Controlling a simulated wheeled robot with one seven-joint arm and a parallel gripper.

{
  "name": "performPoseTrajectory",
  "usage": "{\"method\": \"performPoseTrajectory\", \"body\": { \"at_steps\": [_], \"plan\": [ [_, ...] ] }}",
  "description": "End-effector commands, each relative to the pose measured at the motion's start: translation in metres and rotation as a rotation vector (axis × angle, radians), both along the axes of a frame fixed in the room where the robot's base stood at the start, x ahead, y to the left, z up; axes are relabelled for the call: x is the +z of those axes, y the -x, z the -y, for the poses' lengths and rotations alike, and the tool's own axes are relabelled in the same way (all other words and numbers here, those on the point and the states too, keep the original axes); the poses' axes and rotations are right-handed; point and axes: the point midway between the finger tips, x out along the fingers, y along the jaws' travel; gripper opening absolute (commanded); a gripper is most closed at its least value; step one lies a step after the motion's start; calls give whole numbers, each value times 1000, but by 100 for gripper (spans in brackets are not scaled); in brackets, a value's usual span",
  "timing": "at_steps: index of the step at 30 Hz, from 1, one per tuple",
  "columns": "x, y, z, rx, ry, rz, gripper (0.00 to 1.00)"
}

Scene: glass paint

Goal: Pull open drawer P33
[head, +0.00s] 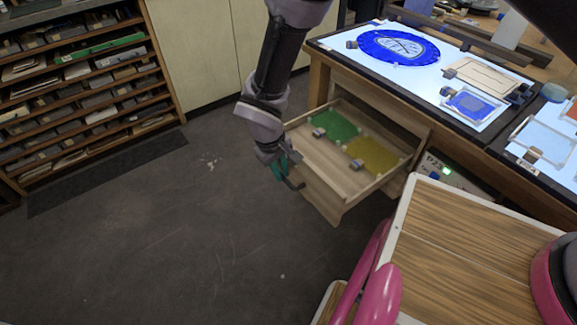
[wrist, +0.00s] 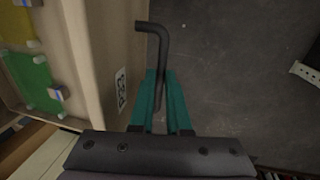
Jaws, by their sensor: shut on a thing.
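A wooden drawer (head: 325,180) stands well open below the light table in the head view. Green and yellow sheets with small grey blocks lie in it. In the wrist view its front panel (wrist: 92,60) carries a label with a black-and-white code (wrist: 120,88). My gripper (head: 287,173) is at the drawer's front. Its teal fingers (wrist: 162,100) are shut on a dark bent bar handle (wrist: 152,28), whose end sticks out past the fingers. Where the handle joins the drawer cannot be seen clearly.
A light table (head: 420,50) with a blue round glass piece stands above the drawer. A label reading P33 (head: 436,166) with a green light is right of the drawer. Shelves (head: 80,80) stand at the left. The grey floor in front is clear.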

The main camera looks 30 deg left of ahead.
Motion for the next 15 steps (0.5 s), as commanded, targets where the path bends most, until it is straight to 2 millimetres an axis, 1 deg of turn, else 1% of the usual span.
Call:
{"method": "performPoseTrajectory", "body": {
  "at_steps": [11,12,13,14,15],
  "plan": [
    [0,2,0,-1,2,-1,0],
    [0,2,0,-1,2,-1,26],
    [0,2,0,-1,2,-1,38],
    [0,2,0,0,2,-1,45],
    [0,2,0,0,2,-1,45]
  ]
}}
